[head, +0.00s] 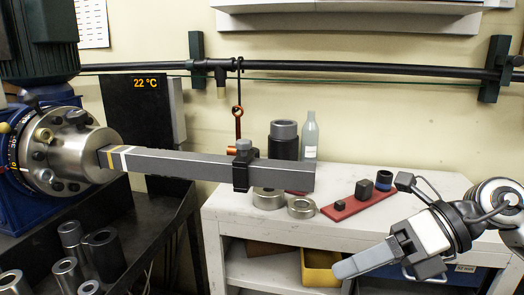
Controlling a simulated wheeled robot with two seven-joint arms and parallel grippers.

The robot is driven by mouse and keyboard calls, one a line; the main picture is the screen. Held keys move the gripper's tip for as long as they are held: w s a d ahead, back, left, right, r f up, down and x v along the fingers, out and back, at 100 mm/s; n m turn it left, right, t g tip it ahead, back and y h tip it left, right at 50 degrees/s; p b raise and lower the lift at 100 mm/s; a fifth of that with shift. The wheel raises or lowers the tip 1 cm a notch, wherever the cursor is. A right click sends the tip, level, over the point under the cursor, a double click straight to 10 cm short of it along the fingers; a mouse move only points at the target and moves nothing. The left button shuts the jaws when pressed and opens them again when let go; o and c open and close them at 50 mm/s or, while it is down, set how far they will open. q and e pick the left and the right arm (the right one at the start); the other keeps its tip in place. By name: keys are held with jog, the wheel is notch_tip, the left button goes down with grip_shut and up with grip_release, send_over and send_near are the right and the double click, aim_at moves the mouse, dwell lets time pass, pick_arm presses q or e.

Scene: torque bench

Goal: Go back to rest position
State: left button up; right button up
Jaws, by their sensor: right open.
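My right gripper (348,267) is at the lower right, in front of the white bench, with its fingers pointing left. It is open, and nothing shows between its fingers. It is apart from the long grey bar (200,167), which extends right from the round metal chuck (68,150). A dark sliding clamp (241,172) sits around the bar towards its free end. My left gripper is not in view.
The white bench (235,215) holds metal rings (268,198), a dark cylinder (284,145), a bottle (310,138) and a red strip (350,207) with small blocks. A yellow bin (318,272) is below. Metal cylinders (103,248) stand at the lower left.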

jog(key=a+m+t+y, duration=0.1)
jog(key=a+m+y, duration=0.4)
jog(key=a+y, duration=0.15)
jog(key=w+d+f+m+t+h, duration=0.2)
jog(key=f+m+t+h, duration=0.15)
jog(key=m+t, duration=0.6)
jog(key=w+d+f+m+t+h, duration=0.2)
jog(key=f+m+t, duration=0.35)
jog(key=m, duration=0.65)
jog(key=s+d+f+m+g+h, duration=0.2)
jog(key=s+f+m+h, duration=0.3)
jog(key=f, duration=0.7)
jog(key=s+d+f+m+g+h, duration=0.1)
jog(key=s+f+m+g+h, duration=0.3)
jog(key=s+f+m, duration=0.4)
notch_tip(320, 180, down, 4)
jog(key=shift+d+m+h, duration=0.35)
jog(key=shift+m+h, duration=0.2)
jog(key=shift+h, duration=0.05)
